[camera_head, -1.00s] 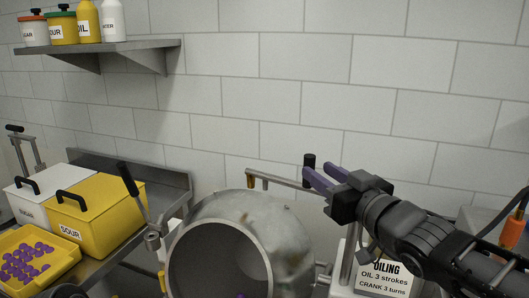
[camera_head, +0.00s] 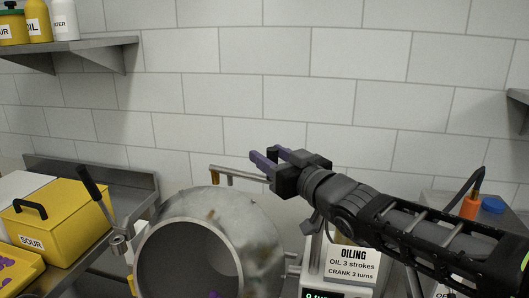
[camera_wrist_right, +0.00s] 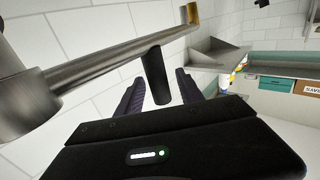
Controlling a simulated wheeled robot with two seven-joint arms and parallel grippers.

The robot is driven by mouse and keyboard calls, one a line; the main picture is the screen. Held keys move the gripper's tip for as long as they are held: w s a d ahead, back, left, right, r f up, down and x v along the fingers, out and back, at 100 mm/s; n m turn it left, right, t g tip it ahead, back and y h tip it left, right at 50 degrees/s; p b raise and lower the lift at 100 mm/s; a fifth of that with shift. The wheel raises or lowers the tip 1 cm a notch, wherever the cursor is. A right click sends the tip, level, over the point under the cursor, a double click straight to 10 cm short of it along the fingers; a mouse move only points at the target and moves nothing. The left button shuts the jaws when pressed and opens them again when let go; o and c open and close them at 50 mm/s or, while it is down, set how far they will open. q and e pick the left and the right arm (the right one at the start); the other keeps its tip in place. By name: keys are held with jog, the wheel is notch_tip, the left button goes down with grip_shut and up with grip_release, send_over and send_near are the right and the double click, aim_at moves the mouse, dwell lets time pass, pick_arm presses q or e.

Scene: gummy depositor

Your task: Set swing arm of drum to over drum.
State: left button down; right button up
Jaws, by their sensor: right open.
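The drum (camera_head: 262,240) is a large grey metal vessel at the lower middle of the head view, its round mouth facing me. The swing arm (camera_head: 240,174) is a thin grey bar with a brass-coloured tip (camera_head: 215,178), showing just above the drum's top edge; its depth over the drum is hard to tell. In the wrist view the swing arm (camera_wrist_right: 115,68) crosses the upper left, and its black handle (camera_wrist_right: 157,75) stands between the fingers. My right gripper (camera_head: 265,158) is open around the handle, with gaps at both sides. It hides the bar's right end. My left gripper is out of view.
A lever with a black grip (camera_head: 90,182) stands left of the drum. The yellow SOUR box (camera_head: 65,225) is on a counter at the left. A white OILING sign (camera_head: 352,264) stands below my right arm. A tiled wall is behind; a shelf (camera_head: 95,45) is upper left.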

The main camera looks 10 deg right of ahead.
jog(key=shift+x, duration=1.2)
grip_shut()
dwell(0.6)
